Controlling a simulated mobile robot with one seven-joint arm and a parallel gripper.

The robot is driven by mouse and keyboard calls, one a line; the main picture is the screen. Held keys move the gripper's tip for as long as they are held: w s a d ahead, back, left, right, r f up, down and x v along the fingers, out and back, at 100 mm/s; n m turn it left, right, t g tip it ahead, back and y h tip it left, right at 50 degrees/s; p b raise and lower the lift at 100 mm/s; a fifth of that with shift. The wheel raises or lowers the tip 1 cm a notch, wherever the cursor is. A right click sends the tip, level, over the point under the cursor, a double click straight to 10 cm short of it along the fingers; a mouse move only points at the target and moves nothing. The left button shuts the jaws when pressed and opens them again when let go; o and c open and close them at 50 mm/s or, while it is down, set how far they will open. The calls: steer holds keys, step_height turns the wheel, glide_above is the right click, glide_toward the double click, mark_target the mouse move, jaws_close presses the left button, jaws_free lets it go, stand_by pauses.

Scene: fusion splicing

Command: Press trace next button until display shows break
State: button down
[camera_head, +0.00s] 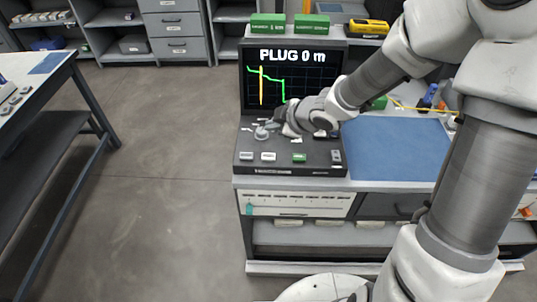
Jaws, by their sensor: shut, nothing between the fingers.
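The trace device has a black upright display (256,88) reading "PLUG 0 m", with a green trace line and a yellow vertical marker. Its dark sloped front panel (275,170) carries two white buttons, a left one (246,156) and a middle one (268,157), and a green button (299,157). I cannot read which is trace next. My gripper (268,130) is over the upper left part of the panel, near a round knob-like part, behind the row of buttons. It is shut and empty. My wrist hides part of the panel; contact cannot be told.
A blue mat (390,148) lies on the bench right of the device. Green boxes (268,24) and a yellow instrument (368,27) sit on the shelf above. A second table (62,66) stands at left, with open floor between.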

mark_target(272, 158)
steer(key=shift+f, duration=0.15)
step_height(272, 158, down, 8)
steer(key=b, duration=0.8)
steer(key=shift+f+b, duration=0.25)
steer(key=shift+b, duration=0.1)
steer(key=shift+f, duration=0.1)
stand_by(1.3)
steer(key=shift+f+b, duration=0.3)
steer(key=shift+f+b, duration=0.45)
steer(key=shift+f, duration=0.05)
stand_by(0.5)
steer(key=shift+r, duration=0.1)
steer(key=shift+r+p, duration=0.8)
steer(key=shift+p, duration=0.2)
steer(key=shift+r, duration=0.1)
